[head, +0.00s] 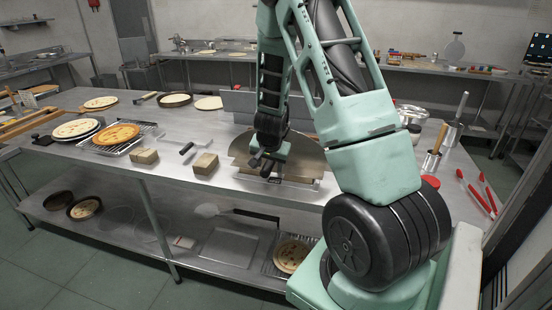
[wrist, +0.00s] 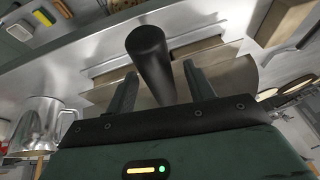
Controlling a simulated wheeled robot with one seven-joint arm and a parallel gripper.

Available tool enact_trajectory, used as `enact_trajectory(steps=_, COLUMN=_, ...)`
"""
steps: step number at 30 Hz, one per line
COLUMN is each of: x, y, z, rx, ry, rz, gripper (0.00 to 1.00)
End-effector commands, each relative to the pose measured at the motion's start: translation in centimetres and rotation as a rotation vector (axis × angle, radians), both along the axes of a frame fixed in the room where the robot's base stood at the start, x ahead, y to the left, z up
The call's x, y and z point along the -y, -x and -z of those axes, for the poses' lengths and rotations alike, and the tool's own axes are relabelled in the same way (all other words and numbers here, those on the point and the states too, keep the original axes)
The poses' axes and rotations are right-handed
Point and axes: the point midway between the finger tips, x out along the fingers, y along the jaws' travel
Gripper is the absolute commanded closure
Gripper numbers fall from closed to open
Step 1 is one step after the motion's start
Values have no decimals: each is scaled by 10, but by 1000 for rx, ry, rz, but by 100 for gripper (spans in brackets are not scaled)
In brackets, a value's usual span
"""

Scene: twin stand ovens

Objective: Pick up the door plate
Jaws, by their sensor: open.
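The door plate (head: 312,160) is a wide metal sheet with a rounded top. In the head view it stands on the steel table beneath my arm, partly hidden by it. The plate also shows in the wrist view (wrist: 232,78), behind my fingers. A thick black handle (wrist: 150,58) projects from its side toward the wrist camera. My gripper (head: 262,163) is at the near face of the plate. In the wrist view my gripper (wrist: 160,72) is open, with one finger on each side of the handle. I cannot tell whether either finger touches it.
Tan blocks (head: 205,163) (head: 144,155) and a black-handled tool (head: 187,149) lie left of the plate. A pizza (head: 116,134) sits on a wire rack farther left. A lower shelf (head: 120,225) holds pans.

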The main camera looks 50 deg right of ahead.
Motion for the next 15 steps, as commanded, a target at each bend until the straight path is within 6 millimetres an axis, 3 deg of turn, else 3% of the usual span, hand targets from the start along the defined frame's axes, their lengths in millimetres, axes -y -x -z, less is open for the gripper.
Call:
enact_trajectory(steps=9, x=2, y=-2, z=6, rx=1, ry=0, rz=0, gripper=47)
enact_trajectory(steps=11, x=2, y=-2, z=6, rx=1, ry=0, rz=0, gripper=61)
enact_trajectory(steps=15, x=2, y=-2, z=6, rx=1, ry=0, rz=0, gripper=100)
